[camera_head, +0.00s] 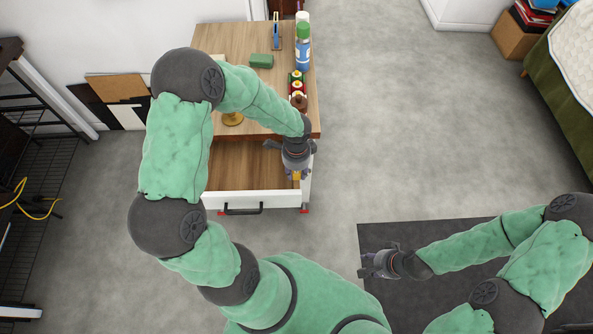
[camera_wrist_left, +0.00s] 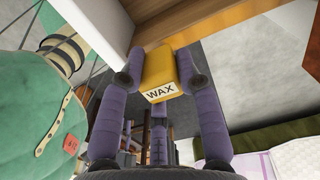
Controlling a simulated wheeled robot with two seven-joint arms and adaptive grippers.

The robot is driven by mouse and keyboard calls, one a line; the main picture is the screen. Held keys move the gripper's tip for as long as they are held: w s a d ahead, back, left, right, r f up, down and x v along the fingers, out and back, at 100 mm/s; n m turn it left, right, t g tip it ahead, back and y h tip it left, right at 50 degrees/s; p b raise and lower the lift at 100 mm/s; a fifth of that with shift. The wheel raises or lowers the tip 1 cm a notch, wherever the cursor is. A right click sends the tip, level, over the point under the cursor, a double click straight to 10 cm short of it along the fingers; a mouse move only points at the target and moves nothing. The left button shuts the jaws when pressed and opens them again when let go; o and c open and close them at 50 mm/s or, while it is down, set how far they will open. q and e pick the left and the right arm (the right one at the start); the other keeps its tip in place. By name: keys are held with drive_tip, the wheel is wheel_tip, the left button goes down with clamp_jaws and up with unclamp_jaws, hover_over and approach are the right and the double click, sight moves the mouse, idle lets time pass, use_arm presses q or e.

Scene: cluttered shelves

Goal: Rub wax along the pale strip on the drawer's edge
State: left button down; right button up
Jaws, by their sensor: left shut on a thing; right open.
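The drawer (camera_head: 230,199) is pulled out of the wooden-topped cabinet, with a white front and bare wooden inside. A pale strip (camera_head: 307,178) runs along its right side edge, partly hidden by my gripper. My left gripper (camera_head: 297,174) is over the drawer's front right corner, shut on a yellow wax block (camera_head: 297,177). In the left wrist view the wax block (camera_wrist_left: 158,65), labelled WAX, sits between the two fingers, near a white and wooden edge (camera_wrist_left: 175,24). I cannot tell if it touches the strip. My right gripper (camera_head: 372,263) is open and empty, above the dark mat.
A black handle (camera_head: 243,210) sticks out in front.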

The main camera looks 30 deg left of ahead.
use_arm(q)
drive_tip(key=shift+r+p, duration=1.85)
drive_tip(key=shift+r, duration=0.65)
